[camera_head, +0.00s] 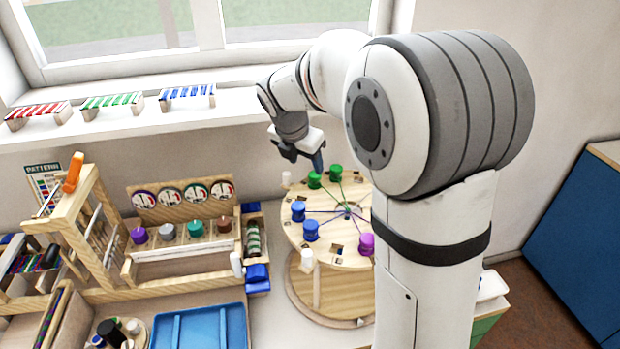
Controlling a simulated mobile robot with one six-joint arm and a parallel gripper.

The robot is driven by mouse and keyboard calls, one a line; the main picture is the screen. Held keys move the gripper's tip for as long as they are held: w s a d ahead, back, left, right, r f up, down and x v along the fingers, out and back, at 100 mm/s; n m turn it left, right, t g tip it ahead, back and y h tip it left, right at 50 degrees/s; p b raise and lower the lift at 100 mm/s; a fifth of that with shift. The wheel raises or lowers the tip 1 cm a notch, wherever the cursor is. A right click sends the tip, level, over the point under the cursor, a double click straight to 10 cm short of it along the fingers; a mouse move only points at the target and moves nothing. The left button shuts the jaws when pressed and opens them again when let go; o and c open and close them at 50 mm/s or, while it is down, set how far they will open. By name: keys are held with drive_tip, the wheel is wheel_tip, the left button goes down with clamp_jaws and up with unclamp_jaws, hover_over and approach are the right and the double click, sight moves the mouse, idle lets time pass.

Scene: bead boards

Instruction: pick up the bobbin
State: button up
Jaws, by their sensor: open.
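Several bobbins stand on a round wooden board: two green bobbins (314,180) at the back, two blue bobbins (311,230) at the left and a magenta bobbin (366,244) at the right, partly behind my arm. More spools stand in a wooden rack at the left: purple (139,235), grey (168,231), teal (195,228) and brown (224,224). My gripper (302,157) is open above the back edge of the round board, close to the green bobbins. I see nothing held in it. My arm hides the board's right side.
The round board (290,225) has threads running to its middle and stands on a wooden base (300,310). A wooden loom frame (75,215) stands at the left. A blue tray (200,330) lies in front. Striped blocks (112,103) line the window sill behind.

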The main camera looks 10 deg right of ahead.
sight(313, 175)
drive_tip(key=shift+w+d+f+n, duration=0.1)
drive_tip(key=shift+w+f+n, duration=0.2)
drive_tip(key=shift+w+f, duration=0.2)
drive_tip(key=x, duration=0.2)
drive_tip(key=p+x, duration=0.1)
drive_tip(key=x, duration=0.1)
drive_tip(key=d+x, duration=0.1)
drive_tip(key=x, duration=0.1)
drive_tip(key=shift+f+p, duration=0.25)
drive_tip(key=shift+p, duration=0.05)
drive_tip(key=shift+c, duration=0.4)
drive_tip(key=c, duration=1)
drive_tip(key=shift+o, duration=0.2)
drive_tip(key=shift+r, duration=0.1)
